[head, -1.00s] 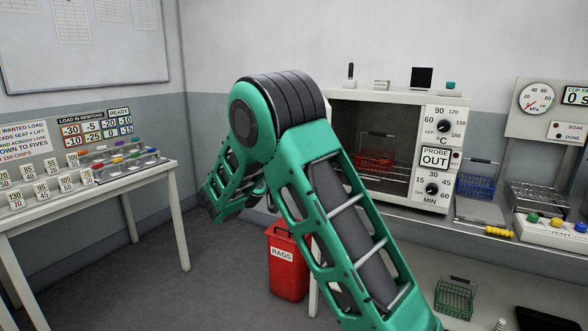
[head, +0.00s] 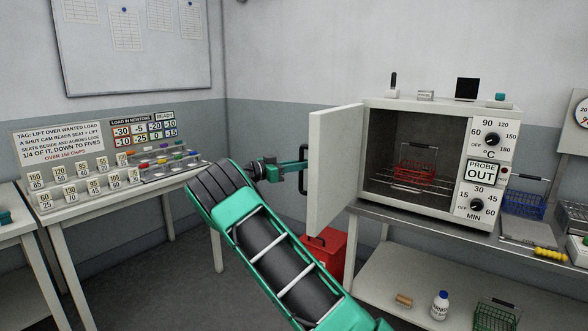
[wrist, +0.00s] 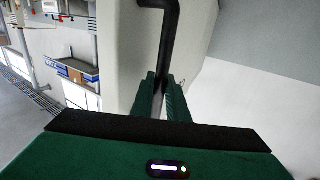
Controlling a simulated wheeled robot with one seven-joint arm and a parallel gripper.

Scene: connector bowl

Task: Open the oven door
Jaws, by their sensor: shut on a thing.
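The white oven (head: 460,215) stands on a steel bench with its door (head: 335,160) swung wide open to the left. Its inside shows a red wire basket (head: 415,173) on a wire rack. My gripper (head: 301,165) is at the left of the door, at its black handle (head: 303,183). In the wrist view, the two green fingers of my gripper (wrist: 160,100) are shut on the black handle (wrist: 170,45), with the pale door (wrist: 135,65) behind it. The fingertips are small in the head view.
A red bin (head: 325,252) stands on the floor below the door. A blue wire basket (head: 525,203) sits right of the oven. A white table (head: 130,190) with labelled blocks is at the left. Open floor lies between table and bench.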

